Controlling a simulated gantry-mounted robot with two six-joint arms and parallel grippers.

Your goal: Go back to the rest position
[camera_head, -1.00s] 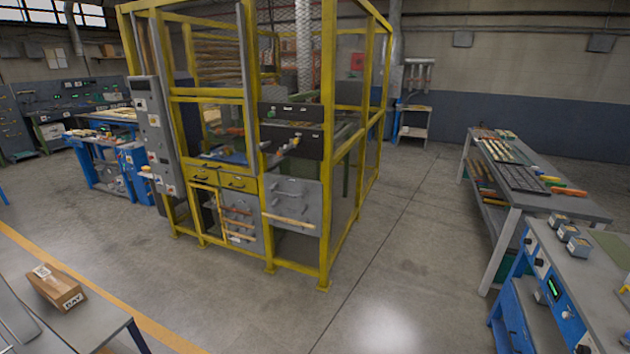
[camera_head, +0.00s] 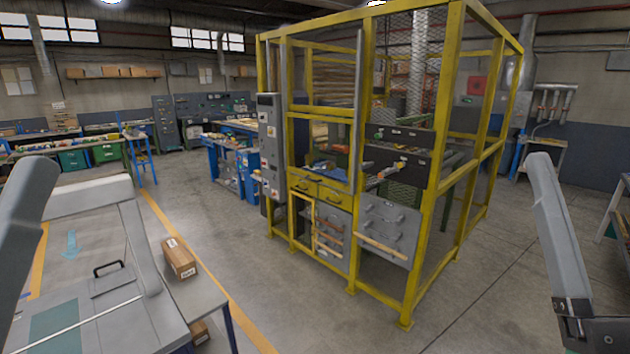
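Grey links of my two arms show at the left and right edges of the head view. Neither gripper is in the picture, so I cannot see whether they are open or hold anything. The right arm link stands upright at the right, with a dark joint at its lower end. The left arm link slants in at the left edge.
A yellow-framed machine cage (camera_head: 408,290) stands ahead, with a grey control box (camera_head: 270,146) on its left post. At the lower left are a grey machine with a handled lid (camera_head: 116,284) and a cardboard box (camera_head: 179,258) on a table. Open floor (camera_head: 480,310) lies right of the cage.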

